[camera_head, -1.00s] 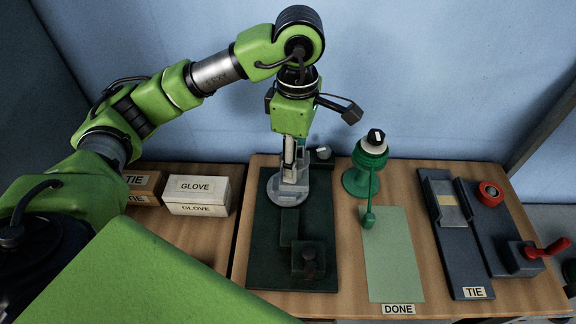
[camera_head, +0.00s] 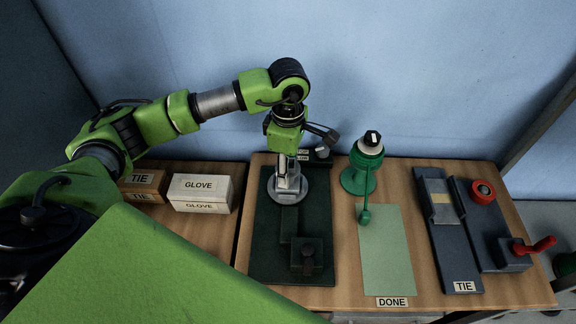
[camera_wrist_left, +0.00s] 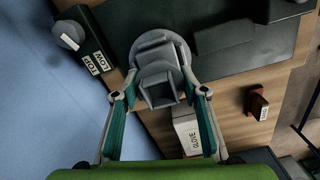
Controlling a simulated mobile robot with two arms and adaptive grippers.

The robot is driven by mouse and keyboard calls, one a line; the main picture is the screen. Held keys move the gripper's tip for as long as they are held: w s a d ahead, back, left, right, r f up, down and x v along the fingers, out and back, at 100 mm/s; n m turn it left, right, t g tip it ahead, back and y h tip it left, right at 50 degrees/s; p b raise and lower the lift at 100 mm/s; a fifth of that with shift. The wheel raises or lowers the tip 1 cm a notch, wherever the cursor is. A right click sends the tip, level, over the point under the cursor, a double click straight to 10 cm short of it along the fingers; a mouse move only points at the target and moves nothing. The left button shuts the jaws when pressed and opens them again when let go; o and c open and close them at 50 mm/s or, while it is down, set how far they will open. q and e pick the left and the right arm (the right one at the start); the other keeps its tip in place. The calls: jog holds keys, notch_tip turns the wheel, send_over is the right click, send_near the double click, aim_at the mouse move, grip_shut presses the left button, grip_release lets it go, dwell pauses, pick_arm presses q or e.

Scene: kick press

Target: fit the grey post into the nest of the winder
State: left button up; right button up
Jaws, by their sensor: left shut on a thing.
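My left gripper (camera_head: 290,184) points down over the dark green board (camera_head: 268,255) and is shut on the grey post (camera_wrist_left: 161,92). In the left wrist view the gripper (camera_wrist_left: 158,78) has one finger on each side of the post. The post looks angular, with a hollow near end. A round grey disc (camera_head: 286,197) lies around the post's lower end on the board. I cannot tell whether post and disc touch or are one piece. No part is marked as the winder, and I cannot make out its nest. My right gripper is not in view.
A knob (camera_head: 322,151) with small labels stands behind the disc. A green stand (camera_head: 359,180), a pale DONE mat (camera_head: 387,255) and a red-handled device (camera_head: 515,252) are to the right.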

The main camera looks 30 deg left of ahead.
pick_arm(q)
jog(key=shift+f, duration=0.2)
jog(key=o, duration=1.2)
jog(key=shift+c, duration=0.2)
jog(key=shift+r, duration=0.35)
notch_tip(320, 180, up, 12)
jog(key=b, duration=0.3)
jog(key=shift+f, duration=0.15)
